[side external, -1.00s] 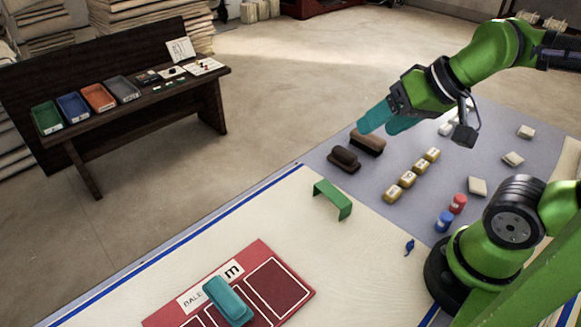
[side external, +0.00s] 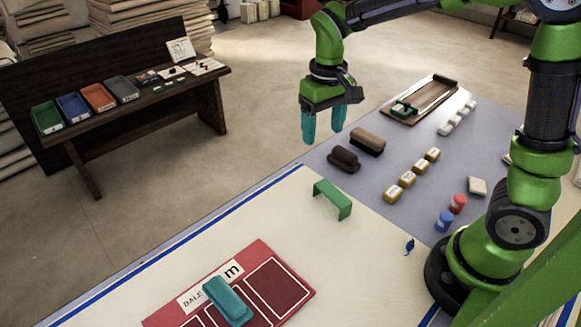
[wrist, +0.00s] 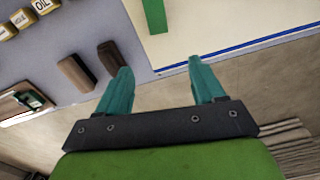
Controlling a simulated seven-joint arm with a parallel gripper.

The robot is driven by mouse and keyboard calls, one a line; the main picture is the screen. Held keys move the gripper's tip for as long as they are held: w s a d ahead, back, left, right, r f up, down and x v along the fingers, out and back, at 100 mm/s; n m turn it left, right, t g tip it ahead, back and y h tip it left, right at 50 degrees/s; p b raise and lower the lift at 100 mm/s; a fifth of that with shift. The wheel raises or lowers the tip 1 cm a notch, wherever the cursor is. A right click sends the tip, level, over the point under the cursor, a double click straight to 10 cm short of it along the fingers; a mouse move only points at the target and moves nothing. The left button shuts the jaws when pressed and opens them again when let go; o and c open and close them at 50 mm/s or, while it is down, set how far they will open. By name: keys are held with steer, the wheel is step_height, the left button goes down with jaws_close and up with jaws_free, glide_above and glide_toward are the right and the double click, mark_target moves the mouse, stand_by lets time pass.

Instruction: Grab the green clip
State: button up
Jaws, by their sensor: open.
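The green clip (side external: 333,198), a bracket-shaped piece, stands on the pale cloth surface near its border with the grey mat. Part of it shows as a green strip at the top of the wrist view (wrist: 154,15). My gripper (side external: 323,128) is open and empty, with teal fingers pointing down. It is raised above and beyond the clip, near the table's far edge, and apart from it. In the wrist view my gripper's fingers (wrist: 160,68) are spread, with nothing between them.
Two brown brushes (side external: 345,159) lie between my gripper and the yellow blocks (side external: 407,179). A wooden tray (side external: 446,98) with a small green item lies at the back. A teal block (side external: 228,301) rests on the red board (side external: 279,286). Cloth around the clip is clear.

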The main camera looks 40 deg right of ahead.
mark_target(319, 183)
step_height(319, 183, down, 16)
steer(key=shift+s+f, duration=0.1)
steer(key=shift+f, duration=0.1)
steer(key=c, duration=1)
